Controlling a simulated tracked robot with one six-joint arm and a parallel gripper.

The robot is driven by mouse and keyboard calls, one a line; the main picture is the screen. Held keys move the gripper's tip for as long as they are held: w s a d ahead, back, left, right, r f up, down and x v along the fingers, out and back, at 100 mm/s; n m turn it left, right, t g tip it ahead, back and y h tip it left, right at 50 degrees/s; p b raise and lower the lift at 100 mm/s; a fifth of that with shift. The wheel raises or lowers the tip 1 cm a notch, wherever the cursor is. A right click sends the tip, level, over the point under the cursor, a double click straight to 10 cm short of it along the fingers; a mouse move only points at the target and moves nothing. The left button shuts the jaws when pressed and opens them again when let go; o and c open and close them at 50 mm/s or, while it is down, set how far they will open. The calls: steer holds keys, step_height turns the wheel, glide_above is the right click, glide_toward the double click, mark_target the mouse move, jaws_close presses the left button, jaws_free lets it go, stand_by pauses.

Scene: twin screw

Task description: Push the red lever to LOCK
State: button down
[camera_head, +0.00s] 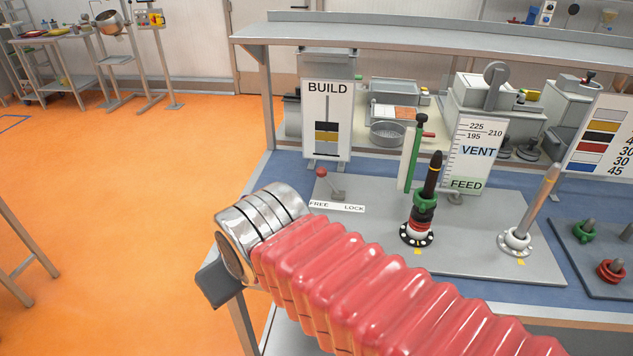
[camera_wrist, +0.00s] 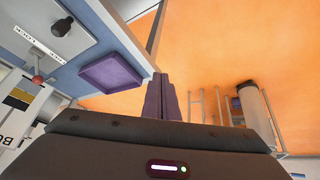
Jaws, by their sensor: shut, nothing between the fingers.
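The red lever has a round red knob (camera_head: 321,173) on a short stem rising from a grey base on the grey plate. It leans left, toward the FREE side of the white FREE/LOCK label (camera_head: 337,207). In the wrist view the red knob (camera_wrist: 37,79) is at the left, with the label (camera_wrist: 39,43) above it. My gripper (camera_wrist: 161,82) shows as dark purple fingers, closed together and empty. It is apart from the lever, over the bench edge and orange floor. The fingers cannot be made out in the head view, where my arm fills the foreground.
A purple tray (camera_wrist: 112,70) lies on the blue bench between the lever and my fingers in the wrist view. Behind the lever stands the BUILD board (camera_head: 327,120). To its right are a black-and-green post (camera_head: 425,200), the VENT/FEED board (camera_head: 476,155) and a tilted metal post (camera_head: 541,203).

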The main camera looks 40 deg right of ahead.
mark_target(329, 182)
steer(key=w+d+n+t+h, duration=0.2)
steer(key=w+d+n+h, duration=0.3)
steer(key=d, duration=0.7)
steer(key=w+d+n+t, duration=0.1)
steer(key=w+d+n, duration=0.3)
steer(key=w+d, duration=0.5)
steer(key=s+d+f+n+t+y, duration=0.2)
steer(key=d+f+n+t, duration=0.1)
steer(key=d+f+n, duration=0.4)
steer(key=d+n, duration=0.3)
steer(key=n, duration=0.1)
steer(key=shift+s+n+y, duration=0.2)
steer(key=shift+n+y, duration=0.2)
steer(key=shift+w, duration=0.1)
steer(key=x, duration=0.9)
steer(key=shift+w, duration=0.35)
steer(key=shift+d+r, duration=0.15)
steer(key=shift+d, duration=0.25)
steer(key=shift+s+d+r, duration=0.25)
steer(key=shift+d+r, duration=0.2)
steer(key=shift+d, duration=0.2)
steer(key=shift+s+d+r, duration=0.25)
steer(key=shift+d+r, duration=0.2)
steer(key=shift+d, duration=0.2)
